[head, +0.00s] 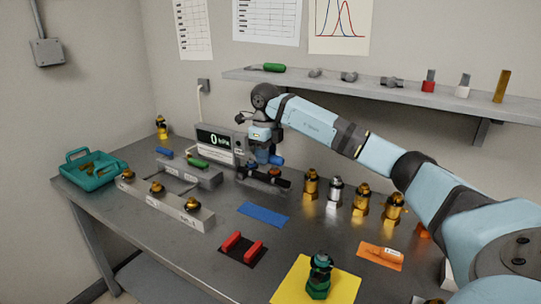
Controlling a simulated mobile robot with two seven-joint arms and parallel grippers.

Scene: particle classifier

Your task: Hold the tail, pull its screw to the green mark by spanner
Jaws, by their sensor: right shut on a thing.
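My right gripper (262,143) reaches in from the right over the back middle of the table. It is shut on a blue part (276,160), just above a dark fixture (262,180) with copper-coloured knobs. The gripper covers much of this part, so its full shape is hidden. I cannot make out which piece is the tail, its screw or the green mark. A green-handled tool (272,67) lies on the shelf; I cannot tell if it is the spanner. My left gripper is not in view.
A display box (213,139) reads 0 hPa. A teal basket (91,171) stands at the left, near a grey rail (165,203) with brass fittings. Several brass and silver fittings (334,191) stand right of the dark fixture. A green fitting (319,277) stands on a yellow mat (343,289).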

